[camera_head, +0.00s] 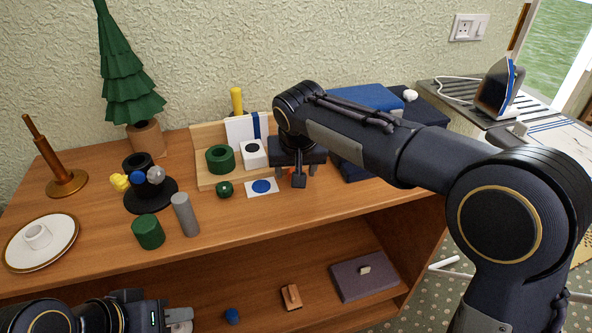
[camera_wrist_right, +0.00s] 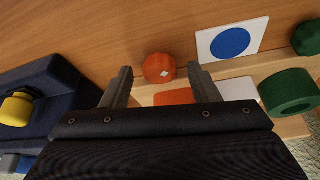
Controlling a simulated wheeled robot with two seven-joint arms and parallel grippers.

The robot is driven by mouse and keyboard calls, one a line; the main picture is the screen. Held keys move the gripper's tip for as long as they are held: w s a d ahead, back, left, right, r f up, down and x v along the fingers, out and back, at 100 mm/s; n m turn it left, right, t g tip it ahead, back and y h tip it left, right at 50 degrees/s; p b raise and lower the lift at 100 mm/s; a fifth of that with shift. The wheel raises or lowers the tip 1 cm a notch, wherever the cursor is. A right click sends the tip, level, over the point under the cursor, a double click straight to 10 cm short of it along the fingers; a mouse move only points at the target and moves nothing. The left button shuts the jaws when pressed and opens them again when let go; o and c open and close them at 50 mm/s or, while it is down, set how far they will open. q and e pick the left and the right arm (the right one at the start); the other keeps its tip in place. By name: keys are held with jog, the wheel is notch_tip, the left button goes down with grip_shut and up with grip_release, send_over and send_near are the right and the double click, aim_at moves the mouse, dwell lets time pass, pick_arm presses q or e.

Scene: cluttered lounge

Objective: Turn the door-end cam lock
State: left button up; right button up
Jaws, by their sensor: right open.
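A wooden stand (camera_head: 206,142) on the shelf top carries a green knob (camera_head: 224,188) on its front edge. An orange knob (camera_wrist_right: 158,68) with a white mark sits along the same edge; in the head view it is mostly hidden behind my right gripper (camera_head: 298,178). I cannot tell by sight which knob is the door-end cam lock. In the right wrist view my right gripper (camera_wrist_right: 159,72) is open, its fingertips on either side of the orange knob, apparently apart from it. My left gripper (camera_head: 180,319) is low at the bottom left, its jaw opening unclear.
A green ring (camera_head: 220,158), a white block (camera_head: 254,153) and a blue-dot card (camera_head: 262,187) are close by. A grey cylinder (camera_head: 185,214), green cylinder (camera_head: 148,232) and plate (camera_head: 40,243) stand left. Dark blue boxes (camera_wrist_right: 40,110) lie beside the right gripper.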

jog(key=shift+c, duration=0.4)
jog(key=c, duration=0.9)
jog(key=n+p, duration=0.1)
jog(key=n+y+p, duration=0.1)
jog(key=n+p, duration=0.1)
jog(key=n, duration=0.1)
jog(key=shift+w+d+r+y, duration=0.1)
jog(key=shift+d+r+y, duration=0.1)
jog(key=shift+d+y, duration=0.1)
jog(key=shift+f+n+g+y+p, duration=0.15)
jog(key=shift+n+g+y+p, duration=0.4)
jog(key=shift+n+p, duration=1.1)
jog(key=shift+w+n, duration=0.1)
jog(key=shift+n, duration=0.15)
